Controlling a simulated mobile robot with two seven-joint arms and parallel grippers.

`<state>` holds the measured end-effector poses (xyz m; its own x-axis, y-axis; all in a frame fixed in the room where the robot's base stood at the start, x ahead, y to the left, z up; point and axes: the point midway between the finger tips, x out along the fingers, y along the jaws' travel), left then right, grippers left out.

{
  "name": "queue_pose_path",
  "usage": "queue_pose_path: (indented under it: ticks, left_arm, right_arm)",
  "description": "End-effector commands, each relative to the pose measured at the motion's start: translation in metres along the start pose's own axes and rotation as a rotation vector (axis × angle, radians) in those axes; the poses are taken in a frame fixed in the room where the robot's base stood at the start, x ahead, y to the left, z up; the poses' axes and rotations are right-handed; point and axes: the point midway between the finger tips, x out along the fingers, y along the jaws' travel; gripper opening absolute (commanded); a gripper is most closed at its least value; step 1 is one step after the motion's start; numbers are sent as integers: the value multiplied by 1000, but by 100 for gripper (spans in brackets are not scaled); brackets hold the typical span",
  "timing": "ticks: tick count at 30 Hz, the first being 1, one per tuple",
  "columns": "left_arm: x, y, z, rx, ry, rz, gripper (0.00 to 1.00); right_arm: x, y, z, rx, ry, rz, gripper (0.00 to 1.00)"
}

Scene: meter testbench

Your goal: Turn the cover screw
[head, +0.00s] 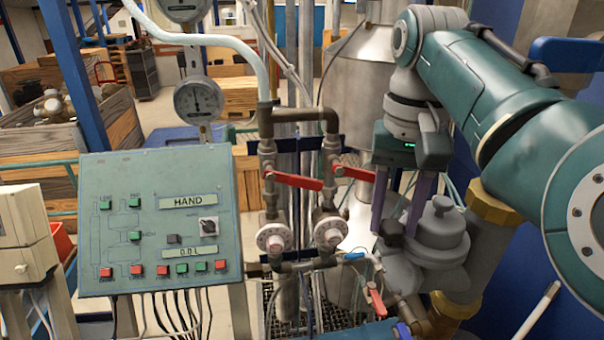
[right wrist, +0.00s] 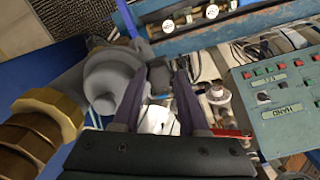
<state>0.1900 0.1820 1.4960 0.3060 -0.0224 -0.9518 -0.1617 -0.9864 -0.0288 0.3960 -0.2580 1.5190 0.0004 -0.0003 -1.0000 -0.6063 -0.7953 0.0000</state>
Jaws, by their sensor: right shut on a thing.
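A grey meter (head: 437,230) with a round domed lid sits on a brass-coloured pipe at the right of the head view. It also shows in the right wrist view (right wrist: 108,78). A small dark grey part, which looks like the cover screw (head: 393,233), is at the meter's left side. In the right wrist view the screw (right wrist: 160,78) shows between the finger ends. My right gripper (head: 397,230) points down, its purple-grey fingers beside the meter and shut on the screw. The fingers hide part of the meter and screw. My left gripper is not in view.
Two pipes with red lever handles (head: 298,182) and white dials stand left of my right gripper. A green control panel (head: 160,220) is further left. A small red-handled valve (head: 376,302) is below the gripper. Brass fittings (head: 492,208) are close on the right.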

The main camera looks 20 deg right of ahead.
Motion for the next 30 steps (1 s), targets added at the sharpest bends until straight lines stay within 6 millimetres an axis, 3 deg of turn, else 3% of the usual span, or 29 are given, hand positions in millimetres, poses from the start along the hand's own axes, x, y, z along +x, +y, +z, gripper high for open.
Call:
queue_pose_path:
  ticks: [11, 12, 20, 30]
  left_arm:
    - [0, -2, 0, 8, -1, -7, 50]
    - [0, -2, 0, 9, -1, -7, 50]
    - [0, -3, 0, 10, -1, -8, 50]
    - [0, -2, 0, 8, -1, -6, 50]
  right_arm:
    - [-1, 0, 1, -6, -6, 0, 0]
    - [-1, 0, 1, -5, -6, 0, 43]
    - [0, 0, 1, -4, -3, 1, 72]
    - [-7, 1, -4, -1, 2, 5, 72]
